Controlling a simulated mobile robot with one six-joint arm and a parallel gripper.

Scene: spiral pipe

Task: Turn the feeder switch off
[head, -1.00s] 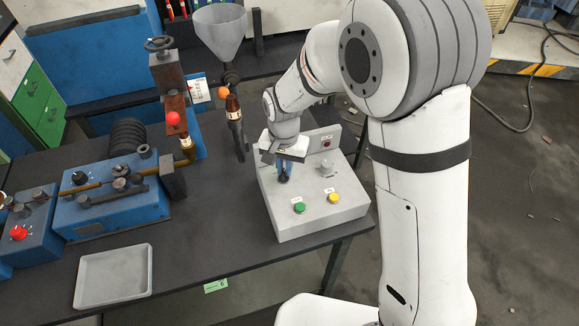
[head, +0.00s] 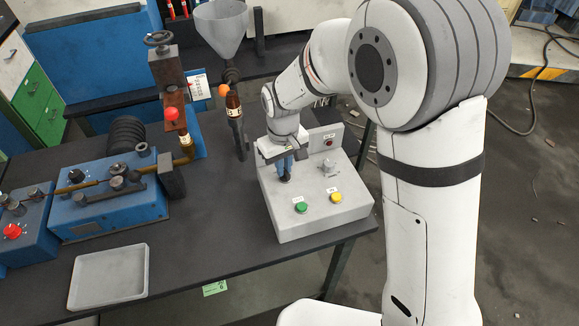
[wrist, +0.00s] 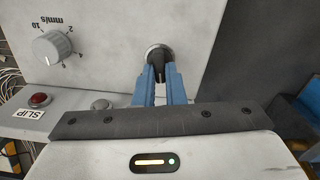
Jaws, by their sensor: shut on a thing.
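The control box (head: 318,219) is light grey and stands at the right end of the dark table. A black switch knob (wrist: 158,62) with a silver collar sits on its panel; it also shows small and dark below my fingers in the head view (head: 285,179). My gripper (wrist: 160,78) has blue fingers, one on each side of the knob, and is shut on it. The head view shows the gripper (head: 285,167) pointing down over the left part of the panel. I cannot read a label by this knob.
The panel holds a green button (head: 301,207), a yellow button (head: 336,198) and a grey mm/s dial (wrist: 52,48). A red lamp (wrist: 40,99) sits by a SLIP label. A funnel (head: 222,28) stands behind; a grey tray (head: 108,290) lies front left.

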